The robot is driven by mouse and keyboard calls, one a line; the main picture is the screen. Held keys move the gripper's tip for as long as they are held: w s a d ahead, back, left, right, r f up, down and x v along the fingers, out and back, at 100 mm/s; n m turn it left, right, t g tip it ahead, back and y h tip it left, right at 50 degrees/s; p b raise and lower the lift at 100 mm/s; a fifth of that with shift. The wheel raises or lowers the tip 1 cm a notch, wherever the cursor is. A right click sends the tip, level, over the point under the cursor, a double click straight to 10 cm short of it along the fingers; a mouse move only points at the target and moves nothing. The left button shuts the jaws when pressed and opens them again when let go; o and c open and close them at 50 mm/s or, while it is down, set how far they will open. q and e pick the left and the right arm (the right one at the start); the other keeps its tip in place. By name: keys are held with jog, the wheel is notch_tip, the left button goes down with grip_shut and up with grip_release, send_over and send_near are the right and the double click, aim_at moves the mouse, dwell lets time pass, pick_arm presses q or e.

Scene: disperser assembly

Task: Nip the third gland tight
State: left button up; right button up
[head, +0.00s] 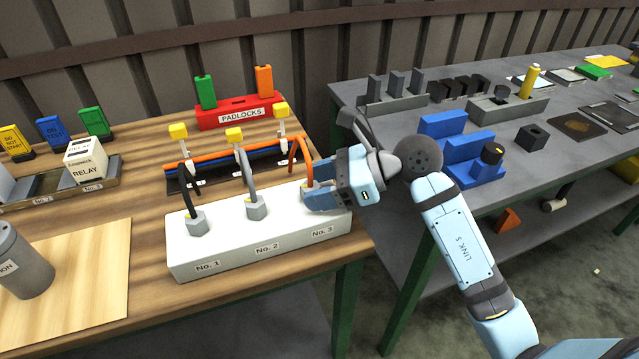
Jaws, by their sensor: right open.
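A long white box (215,256) on the wooden table carries labels No. 1, No. 2 and No. 3 on its front. A grey gland (197,222) stands above No. 1 and another grey gland (256,207) above No. 2, each with a cable rising from it. The third gland, above No. 3, is mostly hidden by my right gripper (308,198). That gripper points left, its open fingers at the third gland's place; I cannot tell whether they touch it. An orange cable (294,152) arches up behind the gripper. My left gripper is out of view.
A red padlock stand (238,112) is at the back. A relay (87,160) sits left. Blue blocks (445,150) stand on the grey table, across a gap.

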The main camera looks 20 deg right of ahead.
jog(key=c, duration=0.9)
jog(key=shift+s+m+t+h+p, duration=0.1)
jog(key=shift+m+t+h+p, duration=0.2)
jog(key=shift+m+t, duration=0.2)
jog(key=shift+c, duration=0.2)
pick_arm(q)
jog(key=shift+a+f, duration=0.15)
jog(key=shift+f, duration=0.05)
pick_arm(e)
jog(key=shift+m+t, duration=0.3)
jog(key=o, duration=0.9)
jog(key=shift+o, duration=0.2)
pick_arm(q)
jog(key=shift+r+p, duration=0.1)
jog(key=shift+p, duration=0.25)
pick_arm(e)
jog(key=v, duration=1.3)
jog(key=shift+s+d+r, duration=0.2)
jog(key=shift+s+d, duration=0.05)
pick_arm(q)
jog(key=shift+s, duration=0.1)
